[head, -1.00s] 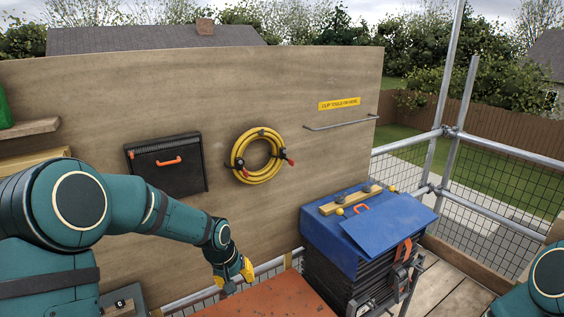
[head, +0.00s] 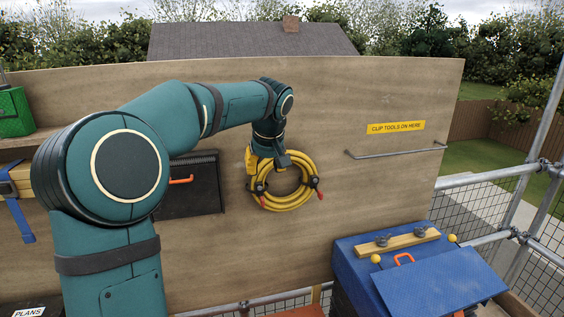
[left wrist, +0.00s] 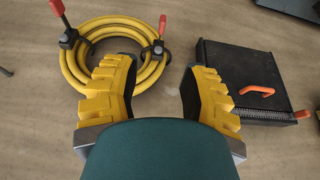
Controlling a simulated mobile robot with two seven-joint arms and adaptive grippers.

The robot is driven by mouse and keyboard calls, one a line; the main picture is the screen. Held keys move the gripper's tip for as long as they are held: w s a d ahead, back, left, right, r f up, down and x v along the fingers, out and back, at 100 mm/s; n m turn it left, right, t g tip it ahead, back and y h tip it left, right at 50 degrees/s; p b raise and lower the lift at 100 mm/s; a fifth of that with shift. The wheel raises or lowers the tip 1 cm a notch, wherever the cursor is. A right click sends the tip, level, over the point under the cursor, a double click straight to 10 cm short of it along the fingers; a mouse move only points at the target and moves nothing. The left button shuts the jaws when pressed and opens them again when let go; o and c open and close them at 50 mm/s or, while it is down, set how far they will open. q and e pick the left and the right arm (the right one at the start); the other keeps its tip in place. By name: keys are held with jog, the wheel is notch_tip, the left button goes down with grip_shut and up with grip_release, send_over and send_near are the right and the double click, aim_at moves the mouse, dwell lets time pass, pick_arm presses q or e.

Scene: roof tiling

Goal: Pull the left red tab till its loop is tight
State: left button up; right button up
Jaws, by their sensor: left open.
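A yellow coiled hose (head: 292,203) hangs on the wooden wall, bound by two black straps. The left red tab (head: 263,200) sticks out at its lower left, and the right red tab (head: 321,196) at its right side. My left gripper (head: 266,167) is in front of the coil's upper left, above the left tab, and hides part of the coil. In the left wrist view the picture is turned over. The open yellow fingers (left wrist: 158,68) are empty, with the left tab (left wrist: 162,25) beyond them and apart from them. My right gripper is out of view.
A black case (head: 192,200) with an orange handle is on the wall left of the coil. A metal rail (head: 396,152) is to the right. A blue-topped box (head: 425,280) stands at the lower right. The wall between coil and rail is clear.

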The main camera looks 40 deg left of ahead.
aim_at(262, 198)
pick_arm(q)
jog(key=x, duration=1.3)
jog(key=shift+s+a+f, duration=0.1)
jog(key=shift+f, duration=0.2)
grip_shut()
